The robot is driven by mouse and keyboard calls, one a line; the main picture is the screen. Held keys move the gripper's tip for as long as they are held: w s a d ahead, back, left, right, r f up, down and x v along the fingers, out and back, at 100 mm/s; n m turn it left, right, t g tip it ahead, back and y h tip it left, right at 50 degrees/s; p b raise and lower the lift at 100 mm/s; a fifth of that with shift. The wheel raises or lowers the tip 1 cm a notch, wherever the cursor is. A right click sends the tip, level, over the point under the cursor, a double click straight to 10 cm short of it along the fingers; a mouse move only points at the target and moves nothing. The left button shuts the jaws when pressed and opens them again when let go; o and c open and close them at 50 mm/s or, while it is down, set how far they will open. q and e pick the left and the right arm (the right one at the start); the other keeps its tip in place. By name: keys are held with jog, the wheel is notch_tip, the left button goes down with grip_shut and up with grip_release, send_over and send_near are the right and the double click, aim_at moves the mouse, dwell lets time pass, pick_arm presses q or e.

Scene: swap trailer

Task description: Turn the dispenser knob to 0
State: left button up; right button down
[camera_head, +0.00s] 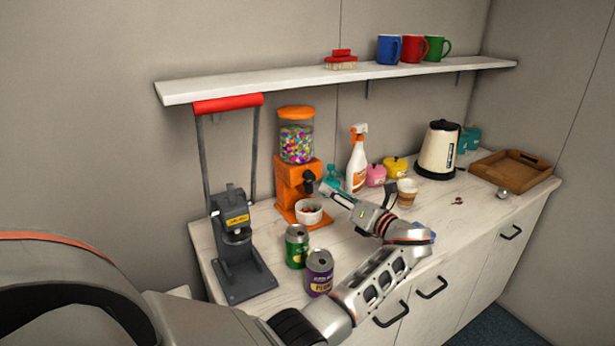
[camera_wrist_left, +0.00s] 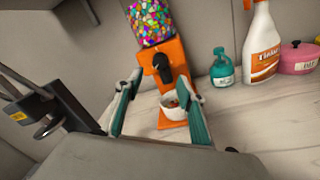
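The dispenser (camera_head: 292,187) is orange with a clear jar of many-coloured candies, and stands on the counter; it also shows in the left wrist view (camera_wrist_left: 176,60). Its black knob (camera_head: 309,177) is on the front and shows upright, slightly tilted, in the left wrist view (camera_wrist_left: 162,68). No markings around it are legible. A white bowl (camera_head: 308,218) with brown contents sits below it. My left gripper (camera_head: 355,190) is open and empty, in front of the dispenser, its teal-padded fingers (camera_wrist_left: 158,80) spread either side of the knob in the wrist view, apart from it. My right gripper is not in view.
A green can (camera_head: 297,246) and purple can (camera_head: 319,272) stand near my left forearm. A dark press (camera_head: 236,245) with a red handle is left of the dispenser. A teal bottle (camera_wrist_left: 222,68) and spray bottle (camera_head: 356,165) are to its right. A shelf (camera_head: 300,78) runs above.

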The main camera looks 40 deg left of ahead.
aim_at(312, 178)
pick_arm(q)
jog(key=shift+p+x, duration=0.55)
jog(key=shift+x, duration=3.65)
jog(key=c, duration=1.1)
